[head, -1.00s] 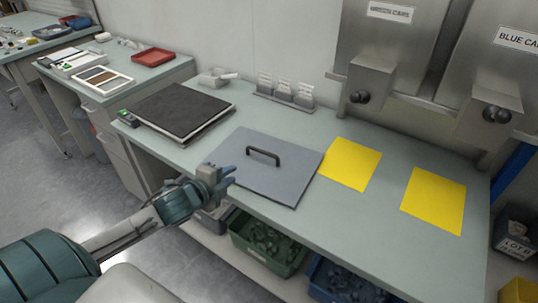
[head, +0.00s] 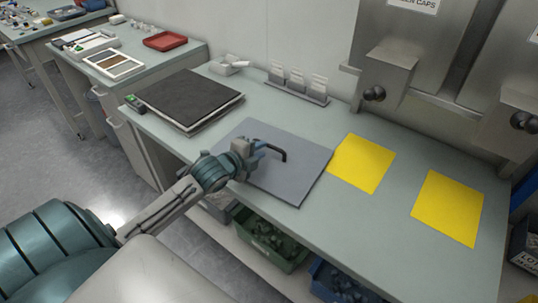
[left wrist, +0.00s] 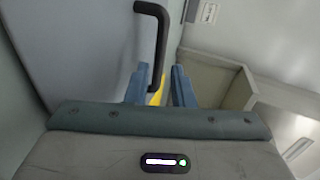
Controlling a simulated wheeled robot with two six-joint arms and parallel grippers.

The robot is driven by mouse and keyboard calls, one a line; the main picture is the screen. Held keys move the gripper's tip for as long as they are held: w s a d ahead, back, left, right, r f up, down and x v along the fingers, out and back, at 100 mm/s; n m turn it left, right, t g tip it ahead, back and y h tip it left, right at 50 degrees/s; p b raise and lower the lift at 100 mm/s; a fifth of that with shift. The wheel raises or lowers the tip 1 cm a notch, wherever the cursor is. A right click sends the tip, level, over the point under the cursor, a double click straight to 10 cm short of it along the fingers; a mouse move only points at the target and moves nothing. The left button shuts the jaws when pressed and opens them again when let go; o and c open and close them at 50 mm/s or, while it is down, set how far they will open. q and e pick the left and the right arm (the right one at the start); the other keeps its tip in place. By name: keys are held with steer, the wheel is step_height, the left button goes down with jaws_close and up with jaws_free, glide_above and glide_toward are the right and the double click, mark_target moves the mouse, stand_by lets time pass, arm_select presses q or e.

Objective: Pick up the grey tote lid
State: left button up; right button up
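The grey tote lid (head: 290,183) lies flat on the bench, with a black bar handle (head: 277,150) on top. In the left wrist view the lid (left wrist: 75,45) fills the upper left, and its black handle (left wrist: 161,40) runs down toward the gap between my fingers. My left gripper (head: 262,151) is over the lid at the near end of the handle. Its two blue fingers (left wrist: 159,84) stand apart, and it is open. I cannot tell whether a finger touches the handle. Part of the handle and lid is hidden by the gripper. My right gripper is not in view.
A black-topped scale (head: 188,97) stands left of the lid. Two yellow mats (head: 362,162) lie to its right. A card rack (head: 298,88) stands at the back. A green bin (head: 268,243) and a blue bin sit below the bench edge.

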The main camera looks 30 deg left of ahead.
mark_target(268, 146)
arm_select(q)
steer(key=x, duration=0.4)
steer(key=shift+w+f, duration=0.15)
steer(key=shift+c, duration=0.3)
jaws_close()
